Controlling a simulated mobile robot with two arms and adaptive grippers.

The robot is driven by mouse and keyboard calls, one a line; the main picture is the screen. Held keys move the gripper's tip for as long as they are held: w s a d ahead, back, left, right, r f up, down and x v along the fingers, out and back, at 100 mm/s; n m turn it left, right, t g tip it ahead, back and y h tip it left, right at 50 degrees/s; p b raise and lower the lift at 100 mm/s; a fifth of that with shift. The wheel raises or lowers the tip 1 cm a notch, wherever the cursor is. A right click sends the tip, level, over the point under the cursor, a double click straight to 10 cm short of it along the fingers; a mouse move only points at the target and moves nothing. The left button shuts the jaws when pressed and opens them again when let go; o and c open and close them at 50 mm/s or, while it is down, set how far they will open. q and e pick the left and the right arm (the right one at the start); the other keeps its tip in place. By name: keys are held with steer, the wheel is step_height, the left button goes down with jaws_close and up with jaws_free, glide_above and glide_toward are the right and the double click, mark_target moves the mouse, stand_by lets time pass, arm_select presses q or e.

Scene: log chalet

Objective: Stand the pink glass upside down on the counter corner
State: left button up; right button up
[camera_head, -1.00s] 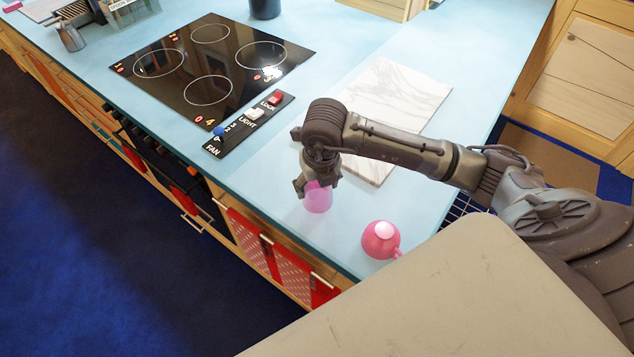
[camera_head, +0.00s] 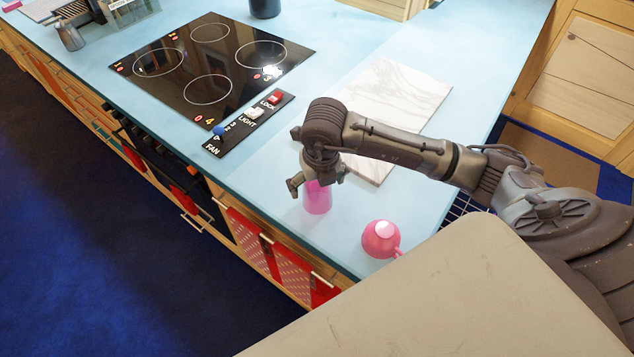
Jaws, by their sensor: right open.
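The pink glass (camera_head: 318,200) is see-through and stands on the light blue counter (camera_head: 352,222) near its front edge. Its top is hidden behind my right gripper (camera_head: 314,186), so I cannot tell from its outline which end is up. My right gripper points down over the glass, with its fingers spread open at the glass's upper part. My left gripper is not in view.
A pink cup with a handle (camera_head: 380,240) is on the counter to the right, close to the corner. A white marble board (camera_head: 400,98) lies behind my right arm. A black hob (camera_head: 210,70) and a switch panel (camera_head: 248,125) are to the left.

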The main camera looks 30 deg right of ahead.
steer(key=r, duration=0.4)
steer(key=s+r, duration=0.1)
steer(key=r, duration=0.7)
steer(key=shift+s+a, duration=0.1)
steer(key=shift+s, duration=0.3)
steer(key=shift+f, duration=0.15)
